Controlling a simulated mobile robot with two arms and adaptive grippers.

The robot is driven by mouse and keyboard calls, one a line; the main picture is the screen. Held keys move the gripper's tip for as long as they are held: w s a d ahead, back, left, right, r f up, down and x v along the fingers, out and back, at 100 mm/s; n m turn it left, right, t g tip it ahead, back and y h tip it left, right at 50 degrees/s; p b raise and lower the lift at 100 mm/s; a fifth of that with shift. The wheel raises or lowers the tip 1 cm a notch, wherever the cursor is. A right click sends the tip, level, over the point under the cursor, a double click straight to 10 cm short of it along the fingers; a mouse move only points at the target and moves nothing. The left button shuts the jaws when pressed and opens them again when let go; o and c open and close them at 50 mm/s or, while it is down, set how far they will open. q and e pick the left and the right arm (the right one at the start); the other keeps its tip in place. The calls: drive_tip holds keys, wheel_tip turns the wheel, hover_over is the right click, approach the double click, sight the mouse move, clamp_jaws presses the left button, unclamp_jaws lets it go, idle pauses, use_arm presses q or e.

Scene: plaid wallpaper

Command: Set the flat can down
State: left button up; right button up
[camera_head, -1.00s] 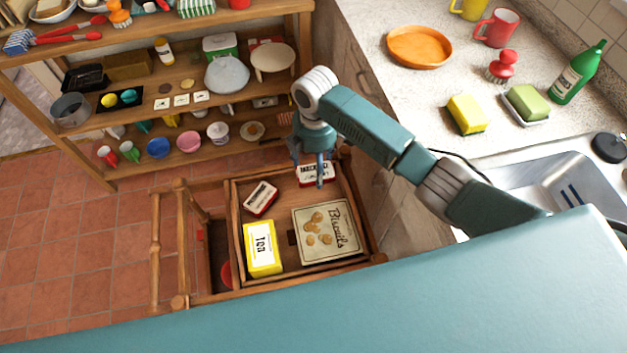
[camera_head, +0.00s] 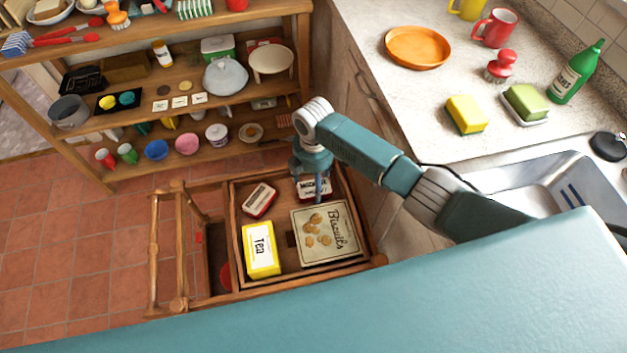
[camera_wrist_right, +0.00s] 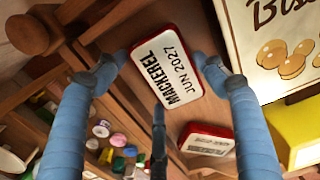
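My right gripper (camera_head: 309,180) points down over the back of the wooden tray (camera_head: 372,247). It is shut on a flat red-and-white mackerel can (camera_head: 323,187), partly hidden by the fingers. I cannot tell if the can touches the tray floor. A second flat can (camera_head: 260,199) lies in the tray to the left; it also shows in the right wrist view (camera_wrist_right: 207,140). My left gripper is not in view.
The tray also holds a yellow tea box (camera_head: 262,250) and a square biscuit tin (camera_head: 326,234), close to the held can. A shelf unit (camera_head: 200,97) with crockery stands behind. The counter (camera_head: 440,85) and sink (camera_head: 520,190) are to the right.

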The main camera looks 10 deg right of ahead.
sight(314, 183)
drive_tip(key=o, duration=0.4)
wheel_tip(314, 183, up, 12)
drive_tip(key=shift+r+p, duration=0.15)
drive_tip(key=shift+p, duration=0.2)
idle(0.6)
